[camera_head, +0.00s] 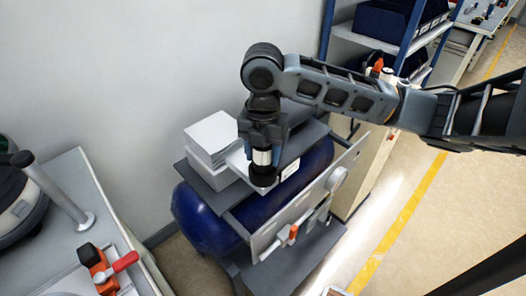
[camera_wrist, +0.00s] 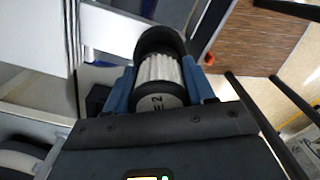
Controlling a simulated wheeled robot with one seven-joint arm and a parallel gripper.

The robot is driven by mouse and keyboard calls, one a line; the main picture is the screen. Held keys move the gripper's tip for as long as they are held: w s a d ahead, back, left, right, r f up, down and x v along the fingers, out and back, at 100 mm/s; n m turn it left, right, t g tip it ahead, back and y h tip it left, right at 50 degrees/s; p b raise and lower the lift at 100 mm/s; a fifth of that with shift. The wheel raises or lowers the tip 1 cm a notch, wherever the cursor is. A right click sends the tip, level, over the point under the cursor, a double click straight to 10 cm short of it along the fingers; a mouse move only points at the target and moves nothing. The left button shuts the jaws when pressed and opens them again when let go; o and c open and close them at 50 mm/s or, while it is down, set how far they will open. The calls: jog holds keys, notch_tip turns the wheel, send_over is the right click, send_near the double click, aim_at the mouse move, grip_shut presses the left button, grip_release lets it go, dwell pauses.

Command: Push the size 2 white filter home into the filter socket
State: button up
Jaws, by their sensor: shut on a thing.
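My gripper (camera_head: 263,145) points down over the dark top plate of a blue-tanked machine. It is shut on the white filter (camera_head: 262,157), a ribbed white cylinder. A wider black round piece (camera_head: 263,177), which looks like the filter socket, meets the filter's lower end. It also shows at the far end in the wrist view (camera_wrist: 160,40). White ribs still show outside it; how deep the filter sits is hidden.
White boxes (camera_head: 212,137) stand left of my gripper on the machine. The blue tank (camera_head: 205,225) lies below, with a grey front panel (camera_head: 268,240) and a red-handled valve (camera_head: 293,232). A bench (camera_head: 65,185) is at the left; blue shelving (camera_head: 350,38) stands behind.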

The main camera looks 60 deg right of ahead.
jog(key=shift+s+a+f+b, duration=0.1)
jog(key=shift+f+b, duration=1.7)
jog(key=shift+f, duration=0.3)
dwell(0.7)
jog(key=o, duration=1.3)
jog(key=shift+c, duration=1.5)
jog(key=shift+r+p, duration=0.85)
jog(key=shift+r, duration=0.1)
jog(key=shift+c, duration=0.2)
jog(key=shift+o, duration=0.6)
jog(key=shift+r, duration=0.3)
jog(key=shift+r+p, duration=2)
jog(key=shift+r, duration=0.7)
jog(key=shift+r, duration=0.1)
